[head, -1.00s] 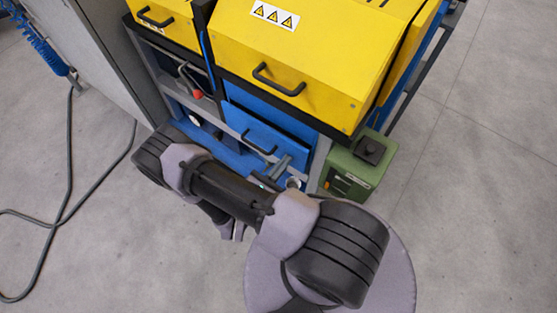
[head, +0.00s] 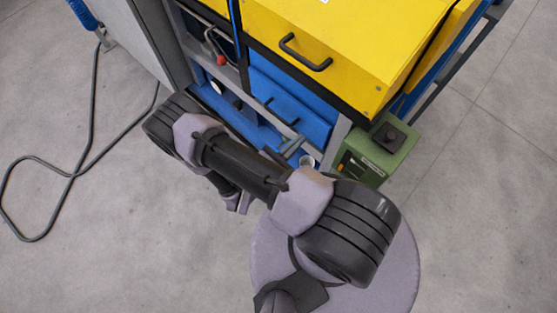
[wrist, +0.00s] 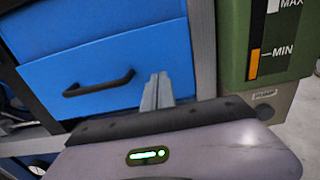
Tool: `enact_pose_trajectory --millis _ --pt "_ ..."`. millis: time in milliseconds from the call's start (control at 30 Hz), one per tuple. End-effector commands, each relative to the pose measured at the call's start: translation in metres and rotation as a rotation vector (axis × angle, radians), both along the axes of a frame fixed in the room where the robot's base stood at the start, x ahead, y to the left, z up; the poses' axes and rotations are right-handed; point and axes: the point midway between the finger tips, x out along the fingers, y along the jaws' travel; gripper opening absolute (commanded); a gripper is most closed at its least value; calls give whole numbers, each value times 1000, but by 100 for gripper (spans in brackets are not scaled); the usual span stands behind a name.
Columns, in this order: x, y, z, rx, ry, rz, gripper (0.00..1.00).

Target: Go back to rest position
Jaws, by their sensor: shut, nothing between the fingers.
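My gripper (head: 292,146) shows partly past my folded arm in the head view, in front of the machine's lower blue drawer. In the wrist view its two grey fingers (wrist: 157,92) are together with nothing between them. They point toward the blue drawer front (wrist: 115,60), just right of its black handle (wrist: 99,86). I cannot tell whether they touch the drawer. The arm hides most of the gripper body in the head view. No copper tube shows.
The machine with yellow covers (head: 350,40) stands ahead. A green box (head: 378,150) with MAX and MIN marks sits at its right corner. A grey cabinet (head: 135,40) and a dark cable (head: 75,175) are at left. The floor (head: 480,220) is clear at right.

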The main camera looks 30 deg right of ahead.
Motion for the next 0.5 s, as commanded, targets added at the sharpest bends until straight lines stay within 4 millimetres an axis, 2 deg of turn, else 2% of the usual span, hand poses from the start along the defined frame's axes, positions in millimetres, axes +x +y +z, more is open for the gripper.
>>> enact_pose_trajectory --millis 200,300,500 --pt "-18 62 2 1 0 7 0" --pt "-24 82 1 3 2 5 0" --pt "-31 98 -1 1 3 1 0"
